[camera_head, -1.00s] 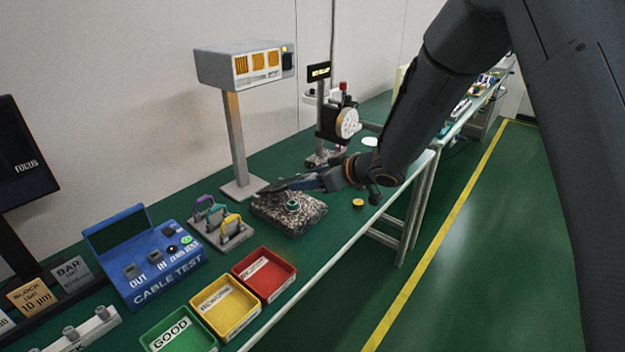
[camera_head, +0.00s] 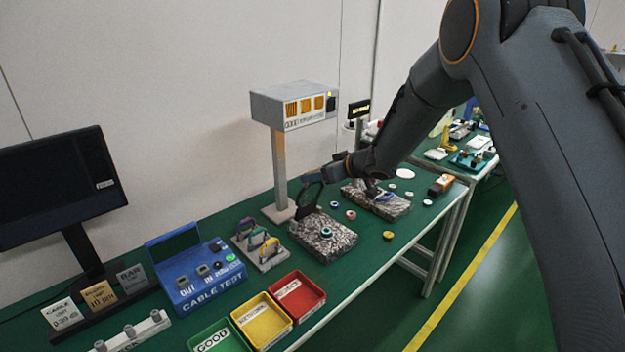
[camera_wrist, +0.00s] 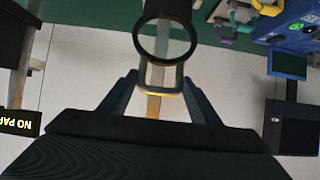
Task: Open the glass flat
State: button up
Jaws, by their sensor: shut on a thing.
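The glass flat (camera_wrist: 165,40) is a clear round pane in a dark ring with a pale loop handle (camera_wrist: 178,82). My gripper (camera_wrist: 163,85) is shut on the handle, between its blue fingers. In the head view the glass flat (camera_head: 306,198) stands steeply tilted at the back left edge of a speckled block (camera_head: 309,244). My gripper also shows there (camera_head: 318,175), at its upper side. A small teal ring-shaped part (camera_head: 326,232) sits uncovered on the block. Whether the flat touches the block's edge is hard to tell.
A grey display box on a post (camera_head: 281,170) stands just behind. A second speckled block (camera_head: 400,209) lies to the right. A rack with coloured loops (camera_head: 268,262), a blue cable tester (camera_head: 205,285) and red, yellow and green trays (camera_head: 318,300) are in front left.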

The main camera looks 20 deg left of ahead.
jog(key=shift+w+a+r, duration=0.4)
jog(key=shift+w, duration=0.1)
jog(key=shift+c, duration=0.2)
jog(key=o, duration=1.2)
jog(key=shift+o, duration=0.2)
jog(key=shift+f, duration=0.1)
jog(key=shift+s, duration=0.15)
jog(key=b+v, duration=0.1)
jog(key=v, duration=0.6)
jog(key=shift+d+b, duration=0.35)
jog(key=shift+s, duration=0.1)
